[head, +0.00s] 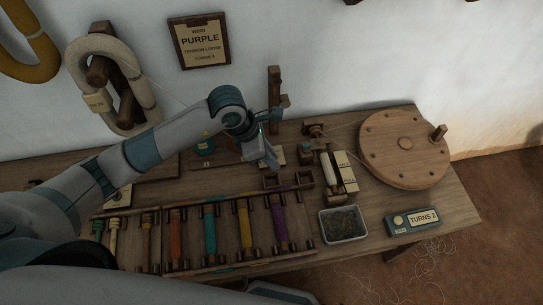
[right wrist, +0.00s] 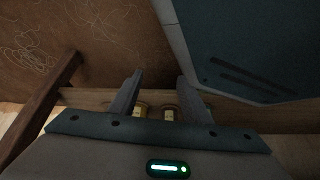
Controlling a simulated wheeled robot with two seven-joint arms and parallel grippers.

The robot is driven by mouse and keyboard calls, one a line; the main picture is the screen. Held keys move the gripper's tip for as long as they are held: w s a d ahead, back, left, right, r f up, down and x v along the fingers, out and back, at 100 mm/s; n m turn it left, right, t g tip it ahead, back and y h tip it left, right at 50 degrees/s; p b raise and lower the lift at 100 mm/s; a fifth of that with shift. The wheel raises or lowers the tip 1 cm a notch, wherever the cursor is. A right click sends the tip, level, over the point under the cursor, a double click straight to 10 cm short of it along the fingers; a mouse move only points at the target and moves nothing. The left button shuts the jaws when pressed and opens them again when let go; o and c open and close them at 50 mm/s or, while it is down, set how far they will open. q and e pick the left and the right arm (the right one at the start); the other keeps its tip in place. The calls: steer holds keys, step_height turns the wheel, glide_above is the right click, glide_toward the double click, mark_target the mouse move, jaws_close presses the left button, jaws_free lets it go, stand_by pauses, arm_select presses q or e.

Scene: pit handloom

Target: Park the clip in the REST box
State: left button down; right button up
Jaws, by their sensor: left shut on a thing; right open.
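My left gripper (head: 271,161) is in the middle of the head view, pointing down over the table behind two small open wooden boxes (head: 288,181). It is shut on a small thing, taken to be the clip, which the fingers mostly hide. I cannot read a REST label; a pale label (head: 278,154) lies just right of the fingers. My right gripper (right wrist: 160,100) is open and empty in the right wrist view, low by the table's front edge.
A rack (head: 175,271) of coloured bobbins lies in front. To the right are a metal tray (head: 343,224), a TURNS 2 counter (head: 418,220) and a large wooden wheel (head: 405,145). A pale hank (head: 146,92) hangs on the wall by a PURPLE sign (head: 200,41).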

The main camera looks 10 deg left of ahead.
arm_select(q)
steer(key=shift+f+b, duration=0.55)
steer(key=shift+f, duration=0.55)
steer(key=shift+f+b, duration=0.7)
steer(key=shift+f, duration=0.45)
arm_select(e)
steer(key=shift+w+a+r+t, duration=1.2)
steer(key=shift+w+a+r, duration=0.55)
steer(key=shift+w, duration=2.1)
arm_select(q)
steer(key=shift+f+b, duration=0.3)
steer(key=shift+f, duration=0.25)
steer(key=shift+f+b, duration=0.7)
steer(key=shift+b, duration=0.2)
steer(key=shift+f+b, duration=0.45)
steer(key=shift+f, duration=0.05)
arm_select(e)
steer(key=shift+s+d+f+g, duration=0.5)
steer(key=shift+d+f+g, duration=0.1)
steer(key=shift+d+f, duration=0.25)
steer(key=shift+s+d+f+g, duration=0.5)
steer(key=shift+d+f+g, duration=0.1)
steer(key=shift+d+f, duration=0.2)
arm_select(q)
steer(key=c, duration=1.3)
jaws_free()
steer(key=shift+o, duration=0.2)
